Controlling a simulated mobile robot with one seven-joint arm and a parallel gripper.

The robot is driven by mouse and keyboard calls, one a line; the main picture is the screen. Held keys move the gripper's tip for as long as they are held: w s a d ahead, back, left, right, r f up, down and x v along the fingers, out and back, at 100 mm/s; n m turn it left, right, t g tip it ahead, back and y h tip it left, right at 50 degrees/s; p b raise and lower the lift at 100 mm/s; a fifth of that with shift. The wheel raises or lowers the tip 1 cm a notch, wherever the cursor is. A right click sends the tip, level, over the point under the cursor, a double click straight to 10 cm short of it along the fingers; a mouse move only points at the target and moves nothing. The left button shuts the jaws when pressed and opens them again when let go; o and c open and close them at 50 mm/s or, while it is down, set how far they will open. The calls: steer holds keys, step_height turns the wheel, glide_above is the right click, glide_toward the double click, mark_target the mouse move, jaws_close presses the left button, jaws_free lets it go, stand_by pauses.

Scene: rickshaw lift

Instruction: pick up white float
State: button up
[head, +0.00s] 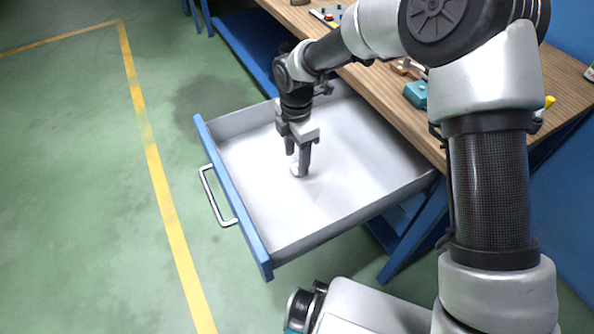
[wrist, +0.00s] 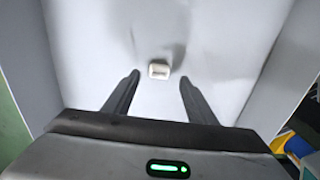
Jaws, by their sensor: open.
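The white float (wrist: 159,70) is a small pale piece lying on the white floor of the open drawer (head: 257,240). In the wrist view it sits ahead of the fingertips, roughly midway between them, with bare drawer floor around it. My gripper (wrist: 158,78) is open and empty, its two dark fingers spread to either side below the float. In the head view my gripper (head: 299,168) reaches down into the drawer, and the float (head: 296,170) shows only in part beside the fingers. I cannot tell the exact height of the fingertips above the floor.
The drawer has a blue front with a metal handle (head: 216,196) and raised walls around my gripper. A wooden workbench (head: 390,105) stands above it at the right, with a teal item (head: 415,94) and other tools on top. The rest of the drawer floor looks clear.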

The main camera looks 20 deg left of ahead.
mark_target(297, 167)
step_height(297, 167, down, 3)
steer(key=shift+w+f+b, duration=0.15)
steer(key=shift+b, duration=0.15)
steer(key=c, duration=1.1)
steer(key=shift+c, duration=0.2)
